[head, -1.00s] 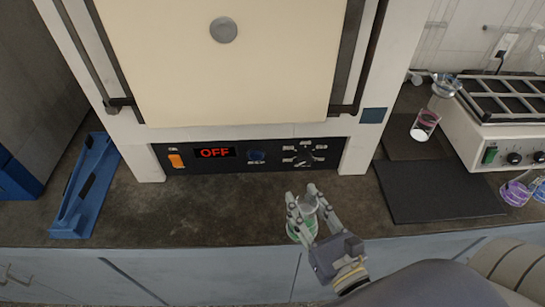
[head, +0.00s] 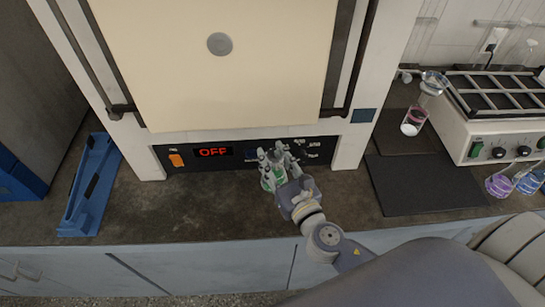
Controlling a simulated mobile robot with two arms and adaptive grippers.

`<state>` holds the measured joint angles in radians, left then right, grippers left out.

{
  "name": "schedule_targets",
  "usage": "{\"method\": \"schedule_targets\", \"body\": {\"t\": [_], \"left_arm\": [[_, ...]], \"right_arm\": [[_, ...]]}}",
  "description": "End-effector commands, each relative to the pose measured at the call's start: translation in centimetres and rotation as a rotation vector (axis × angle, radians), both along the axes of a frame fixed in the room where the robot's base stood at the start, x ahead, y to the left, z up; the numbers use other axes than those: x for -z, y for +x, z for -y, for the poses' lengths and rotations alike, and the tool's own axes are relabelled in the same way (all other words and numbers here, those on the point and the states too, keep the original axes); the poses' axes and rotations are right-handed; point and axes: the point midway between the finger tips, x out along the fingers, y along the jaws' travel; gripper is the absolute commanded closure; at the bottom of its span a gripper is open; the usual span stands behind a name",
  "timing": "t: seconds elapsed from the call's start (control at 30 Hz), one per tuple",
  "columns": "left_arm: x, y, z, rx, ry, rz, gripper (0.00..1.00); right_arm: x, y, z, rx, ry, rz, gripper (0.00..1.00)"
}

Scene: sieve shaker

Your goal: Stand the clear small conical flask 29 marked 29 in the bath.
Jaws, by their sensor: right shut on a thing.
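My right gripper (head: 275,158) is shut on a small clear glass vessel with green at its bottom (head: 267,184), which looks like the conical flask. It is held in front of the control panel of the big white oven, close to the bench top. My fingers cover much of it, and no number can be read. The bath (head: 472,130), a white box with a metal grid on top and a front panel with knobs, stands at the right. My left gripper is not in view.
A purple flask (head: 498,186) and a blue flask (head: 530,182) stand before the bath. A dark mat (head: 420,185) lies in front. The oven (head: 345,150) blocks the back; a blue tray (head: 88,190) lies left.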

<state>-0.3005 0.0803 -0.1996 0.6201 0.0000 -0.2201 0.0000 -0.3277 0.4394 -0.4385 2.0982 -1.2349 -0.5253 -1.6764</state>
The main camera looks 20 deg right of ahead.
Motion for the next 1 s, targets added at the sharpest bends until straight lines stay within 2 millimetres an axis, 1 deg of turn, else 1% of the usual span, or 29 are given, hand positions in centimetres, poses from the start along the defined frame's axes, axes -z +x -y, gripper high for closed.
{"method": "schedule_targets", "body": {"t": [0.07,0.1,0.13,0.23,0.57,0.67,0.7,0.77,1.0], "left_arm": [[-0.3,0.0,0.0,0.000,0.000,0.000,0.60],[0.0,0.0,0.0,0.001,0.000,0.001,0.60],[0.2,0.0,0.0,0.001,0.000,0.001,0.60],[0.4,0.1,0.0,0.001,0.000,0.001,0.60],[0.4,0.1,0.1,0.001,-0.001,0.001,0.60],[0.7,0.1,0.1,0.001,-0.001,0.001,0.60],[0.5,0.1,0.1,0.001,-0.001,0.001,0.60],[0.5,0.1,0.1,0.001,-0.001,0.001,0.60],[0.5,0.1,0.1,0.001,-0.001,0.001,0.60]], "right_arm": [[-0.3,0.8,-0.1,0.000,0.000,0.003,1.00],[0.3,0.9,-0.1,0.001,0.000,0.000,1.00],[0.8,0.8,-0.1,0.001,0.000,-0.002,1.00],[1.4,0.7,0.0,0.001,0.000,0.000,1.00],[1.5,0.7,0.0,0.001,0.001,0.000,1.00],[1.8,0.7,0.0,0.001,0.001,0.000,1.00],[1.7,0.7,0.0,0.001,0.001,-0.001,0.60],[1.7,0.7,0.0,0.001,0.001,-0.001,0.47],[1.7,0.7,0.0,0.001,0.000,-0.001,0.46]]}}
